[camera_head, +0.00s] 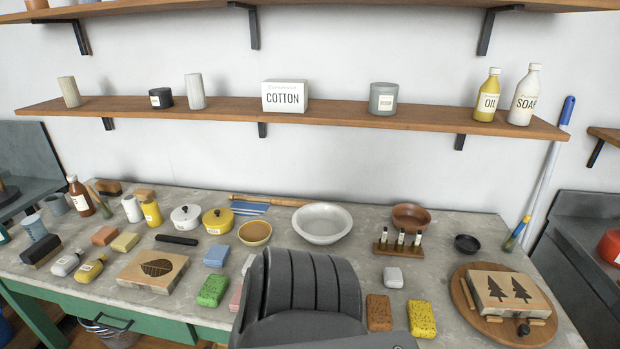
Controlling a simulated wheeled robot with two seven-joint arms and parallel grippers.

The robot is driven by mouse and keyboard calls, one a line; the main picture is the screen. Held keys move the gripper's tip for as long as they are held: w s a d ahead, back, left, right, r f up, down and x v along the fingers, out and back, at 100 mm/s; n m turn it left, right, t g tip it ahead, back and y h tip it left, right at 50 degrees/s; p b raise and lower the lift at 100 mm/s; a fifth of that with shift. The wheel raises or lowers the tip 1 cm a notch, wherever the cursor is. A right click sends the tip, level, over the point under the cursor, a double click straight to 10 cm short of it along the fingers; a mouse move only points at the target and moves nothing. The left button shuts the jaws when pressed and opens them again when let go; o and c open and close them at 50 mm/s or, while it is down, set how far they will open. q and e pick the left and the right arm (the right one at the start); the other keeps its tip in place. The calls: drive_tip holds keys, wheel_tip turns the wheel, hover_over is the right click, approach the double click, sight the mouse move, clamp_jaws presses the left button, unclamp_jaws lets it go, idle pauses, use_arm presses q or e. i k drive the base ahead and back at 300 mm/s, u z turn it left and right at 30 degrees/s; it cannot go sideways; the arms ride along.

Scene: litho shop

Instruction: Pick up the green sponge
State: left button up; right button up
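The green sponge (213,290) lies flat near the front edge of the grey stone worktop (170,308), left of the middle. It is a speckled block and looks fully uncovered. A large dark ribbed part, seemingly of my own arm, rises at the bottom centre, to the right of the sponge and apart from it. It hides part of the worktop and part of a pink sponge (236,297). Neither of my grippers shows in this view.
A wooden block with a leaf print (153,271) lies left of the sponge. A blue sponge (216,256) lies behind it. Yellow (421,318) and brown (379,312) sponges lie to the right, beyond the dark part. Bowls and bottles stand further back; a shelf (230,115) hangs above.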

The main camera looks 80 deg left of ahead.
sight(211, 294)
drive_tip(key=i, duration=0.85)
drive_tip(key=u, duration=3)
